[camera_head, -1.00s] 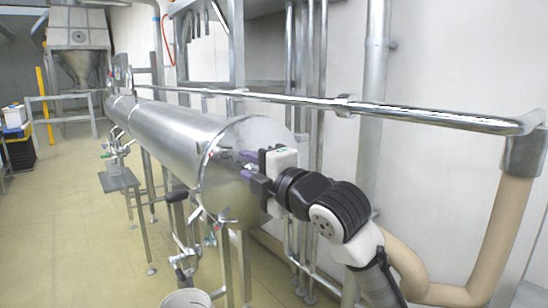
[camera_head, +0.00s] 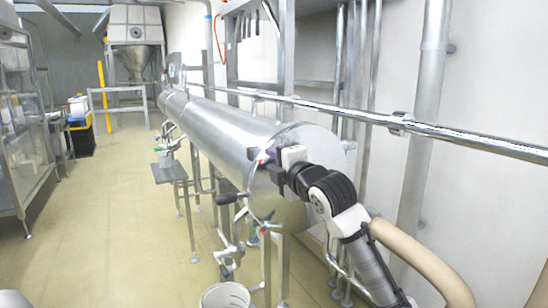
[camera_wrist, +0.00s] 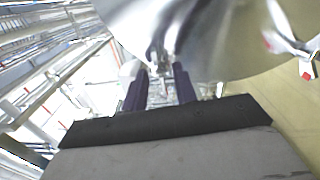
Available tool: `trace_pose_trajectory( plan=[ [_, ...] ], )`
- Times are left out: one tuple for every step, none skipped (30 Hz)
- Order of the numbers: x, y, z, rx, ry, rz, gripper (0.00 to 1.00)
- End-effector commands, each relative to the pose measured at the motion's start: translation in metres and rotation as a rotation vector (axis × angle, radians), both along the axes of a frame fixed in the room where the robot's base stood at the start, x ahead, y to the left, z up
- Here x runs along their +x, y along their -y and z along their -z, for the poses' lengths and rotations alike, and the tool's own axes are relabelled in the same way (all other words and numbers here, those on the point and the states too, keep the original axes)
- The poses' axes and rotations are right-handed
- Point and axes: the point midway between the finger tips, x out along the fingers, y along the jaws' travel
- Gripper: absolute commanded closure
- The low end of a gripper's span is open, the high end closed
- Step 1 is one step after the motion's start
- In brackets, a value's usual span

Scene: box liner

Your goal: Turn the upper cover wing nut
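The steel cylinder (camera_head: 225,130) has a round end cover (camera_head: 318,135) facing me. My gripper (camera_head: 264,157) is at the cover's rim, and its body hides much of this spot in the head view. In the wrist view my gripper's two purple fingers (camera_wrist: 160,88) stand apart, with a small metal fitting (camera_wrist: 158,60), likely the upper wing nut, between and just beyond their tips. Gaps show beside it; I cannot tell whether a finger touches it. A lower clamp with red parts (camera_wrist: 290,45) is at the right of the wrist view.
A long rail (camera_head: 450,133) runs along the wall above the cylinder. A white bucket (camera_head: 225,296) and a dark-handled valve (camera_head: 232,198) are below and left. A beige hose (camera_head: 425,262) curves at the right.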

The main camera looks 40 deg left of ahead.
Motion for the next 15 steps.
trace_pose_trajectory(
  plan=[
    [0.0009, -0.0018, -0.0002, -0.001, 0.000, 0.000, 0.72],
    [0.0013, -0.0023, 0.0000, -0.001, 0.000, 0.000, 0.72],
    [0.0016, -0.0027, 0.0003, -0.001, 0.000, 0.001, 0.72],
    [0.0017, -0.0029, 0.0004, -0.001, 0.000, 0.001, 0.72],
    [0.0017, -0.0029, 0.0005, -0.001, 0.000, 0.001, 0.72],
    [0.0017, -0.0029, 0.0005, -0.001, 0.000, 0.001, 0.72],
    [0.0015, -0.0028, 0.0006, -0.001, 0.000, 0.001, 0.72],
    [0.0015, -0.0028, 0.0005, -0.001, 0.000, 0.001, 0.72],
    [0.0015, -0.0027, 0.0005, -0.001, 0.000, 0.001, 0.72],
    [0.0015, -0.0027, 0.0005, -0.001, 0.000, 0.001, 0.74],
    [0.0015, -0.0027, 0.0005, -0.001, 0.000, 0.000, 0.78],
    [0.0015, -0.0026, 0.0005, -0.001, 0.000, 0.000, 0.84],
    [0.0014, -0.0027, 0.0005, 0.000, 0.000, 0.000, 0.88],
    [0.0014, -0.0027, 0.0005, 0.000, 0.000, 0.000, 0.91],
    [0.0014, -0.0027, 0.0005, 0.000, 0.000, 0.000, 0.97]
  ],
)
